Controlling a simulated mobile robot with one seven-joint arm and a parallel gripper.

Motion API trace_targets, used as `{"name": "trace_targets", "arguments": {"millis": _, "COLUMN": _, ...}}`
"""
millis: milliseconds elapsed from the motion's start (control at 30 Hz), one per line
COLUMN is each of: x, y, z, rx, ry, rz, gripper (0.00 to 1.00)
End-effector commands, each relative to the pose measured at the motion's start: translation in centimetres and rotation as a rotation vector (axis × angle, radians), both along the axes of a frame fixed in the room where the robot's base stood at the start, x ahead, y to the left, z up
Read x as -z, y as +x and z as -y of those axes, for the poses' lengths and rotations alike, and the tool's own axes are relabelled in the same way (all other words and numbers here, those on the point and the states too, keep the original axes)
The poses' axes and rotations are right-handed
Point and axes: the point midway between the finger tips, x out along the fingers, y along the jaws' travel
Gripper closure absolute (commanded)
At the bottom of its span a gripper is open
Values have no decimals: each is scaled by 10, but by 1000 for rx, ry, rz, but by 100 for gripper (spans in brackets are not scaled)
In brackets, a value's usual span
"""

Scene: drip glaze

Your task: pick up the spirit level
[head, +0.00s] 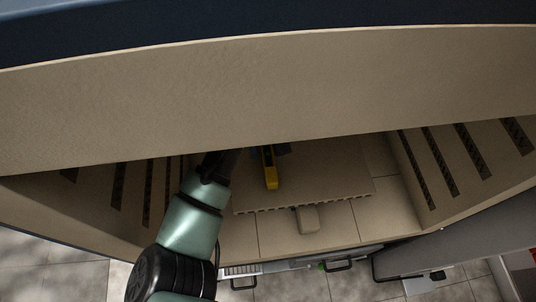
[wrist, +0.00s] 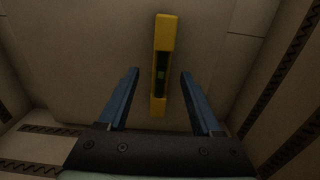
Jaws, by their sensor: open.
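The spirit level is a yellow bar with a dark greenish middle. It shows in the wrist view (wrist: 165,38), lying on the beige floor of a box-like space, and in the head view (head: 270,174), partly hidden behind the upper wall. My gripper (wrist: 159,72) is open and empty in the wrist view. In the head view the gripper is mostly hidden by the wall and the arm.
Tall beige walls (head: 260,95) with dark slots (head: 472,150) enclose the space. A thin board with a toothed edge (head: 335,185) lies on its floor. A small beige block (head: 307,219) sits by that edge. Bare floor (head: 385,215) is at the right.

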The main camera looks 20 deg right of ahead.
Motion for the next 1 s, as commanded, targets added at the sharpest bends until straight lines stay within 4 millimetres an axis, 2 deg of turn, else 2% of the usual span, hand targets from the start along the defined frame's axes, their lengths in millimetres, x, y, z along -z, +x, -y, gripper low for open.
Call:
{"name": "trace_targets", "arguments": {"millis": 33, "x": 12, "y": 1, "z": -2, "rx": -2, "ry": 2, "rz": -1, "gripper": 34}}
{"name": "trace_targets", "arguments": {"millis": 200, "x": 31, "y": 1, "z": -2, "rx": -1, "ry": 2, "rz": 0, "gripper": 34}}
{"name": "trace_targets", "arguments": {"millis": 500, "x": 34, "y": 1, "z": -1, "rx": 0, "ry": 1, "rz": 0, "gripper": 36}}
{"name": "trace_targets", "arguments": {"millis": 867, "x": 34, "y": 1, "z": -1, "rx": 0, "ry": 1, "rz": 0, "gripper": 100}}
{"name": "trace_targets", "arguments": {"millis": 1000, "x": 33, "y": 1, "z": -1, "rx": 0, "ry": 1, "rz": 0, "gripper": 100}}
